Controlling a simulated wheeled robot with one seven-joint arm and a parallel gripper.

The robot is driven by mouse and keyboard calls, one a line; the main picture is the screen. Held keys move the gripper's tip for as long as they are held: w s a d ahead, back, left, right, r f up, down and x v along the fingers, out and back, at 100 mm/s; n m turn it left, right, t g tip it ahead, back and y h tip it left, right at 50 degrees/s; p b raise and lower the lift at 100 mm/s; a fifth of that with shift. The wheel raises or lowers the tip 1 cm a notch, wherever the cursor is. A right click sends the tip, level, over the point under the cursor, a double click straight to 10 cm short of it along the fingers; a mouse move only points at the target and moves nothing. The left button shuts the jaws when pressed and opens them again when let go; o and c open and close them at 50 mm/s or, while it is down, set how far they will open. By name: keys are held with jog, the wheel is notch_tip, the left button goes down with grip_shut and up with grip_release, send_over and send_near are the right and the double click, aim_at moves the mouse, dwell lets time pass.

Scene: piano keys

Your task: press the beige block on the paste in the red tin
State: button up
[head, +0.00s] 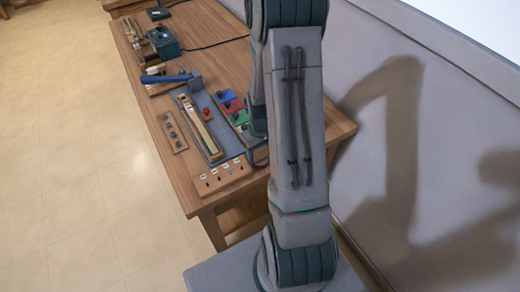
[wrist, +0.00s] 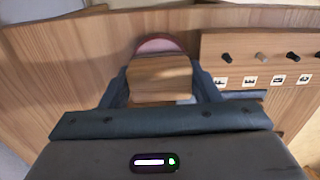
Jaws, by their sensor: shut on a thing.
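A beige wooden block (wrist: 160,80) is in the middle of the wrist view, between the two fingers of my gripper (wrist: 160,75). My gripper is shut on the block, with one finger on its left side and one on its right. A round red tin (wrist: 159,45) shows just beyond the block's far edge. I cannot tell whether the block touches the tin. In the head view my arm hides the gripper and the block.
A wooden board with dark pegs and letter labels (wrist: 240,47) lies right of the tin; it also shows in the head view (head: 215,182). A grey tray (head: 213,122), coloured pieces and a blue-handled tool (head: 165,77) are farther along the table (head: 190,194). A wall is at right.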

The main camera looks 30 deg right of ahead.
aim_at(259, 150)
jog(key=shift+f+b, duration=0.6)
jog(key=shift+b, duration=0.05)
dwell(2.0)
jog(key=shift+r, duration=0.15)
jog(key=shift+r+p, duration=2.45)
jog(key=shift+r, duration=1)
jog(key=shift+w+a, duration=0.1)
